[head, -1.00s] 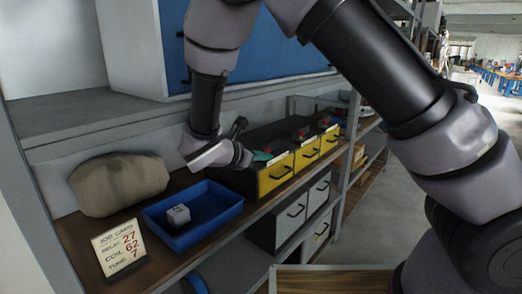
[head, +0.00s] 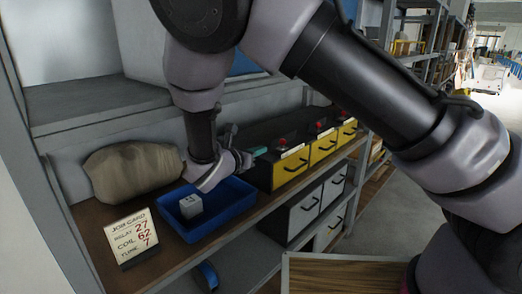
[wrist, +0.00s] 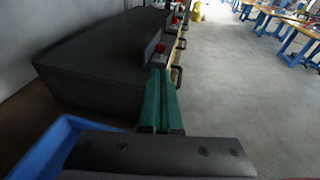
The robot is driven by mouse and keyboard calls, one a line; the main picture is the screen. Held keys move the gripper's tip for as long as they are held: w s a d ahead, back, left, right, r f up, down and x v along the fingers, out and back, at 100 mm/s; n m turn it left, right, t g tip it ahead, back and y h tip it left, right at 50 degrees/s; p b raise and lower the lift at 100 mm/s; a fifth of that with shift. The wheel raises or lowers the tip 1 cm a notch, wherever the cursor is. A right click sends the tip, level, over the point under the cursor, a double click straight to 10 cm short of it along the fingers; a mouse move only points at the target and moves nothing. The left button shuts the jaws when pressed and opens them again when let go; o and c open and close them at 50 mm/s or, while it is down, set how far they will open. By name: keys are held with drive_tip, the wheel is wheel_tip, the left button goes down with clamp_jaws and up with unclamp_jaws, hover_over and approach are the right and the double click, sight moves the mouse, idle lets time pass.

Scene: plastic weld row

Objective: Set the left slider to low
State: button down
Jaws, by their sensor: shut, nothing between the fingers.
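A row of dark boxes with yellow fronts stands on the shelf, with red knobs on top that look like the sliders. The leftmost red knob (head: 283,143) is on the nearest box (head: 290,167); its exact position along its track is too small to tell. My gripper (head: 262,151) has green fingers, shut and empty, just left of that knob. In the wrist view, the shut fingertips (wrist: 161,73) point towards the nearest red knob (wrist: 160,47), with a small gap apparent between them. Whether they touch the box is unclear.
A blue tray (head: 241,203) with a grey cube (head: 190,206) lies below my wrist. A job card (head: 131,239) reads RELAY 27, COIL 62, TUNE 7. A tan sack (head: 130,170) lies behind. More red knobs (head: 318,126) sit farther right.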

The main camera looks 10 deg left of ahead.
approach(291, 146)
drive_tip(key=shift+w+a+r, duration=0.2)
drive_tip(key=shift+w+r, duration=0.25)
drive_tip(key=shift+w, duration=0.05)
drive_tip(key=shift+w+a+r, duration=0.15)
drive_tip(key=shift+w+r, duration=0.3)
drive_tip(key=w+d, duration=0.1)
drive_tip(key=w, duration=0.1)
drive_tip(key=w+d, duration=0.4)
drive_tip(key=shift+w, duration=0.2)
drive_tip(key=shift+w+d, duration=0.15)
drive_tip(key=shift+d, duration=0.05)
drive_tip(key=shift+r, duration=0.1)
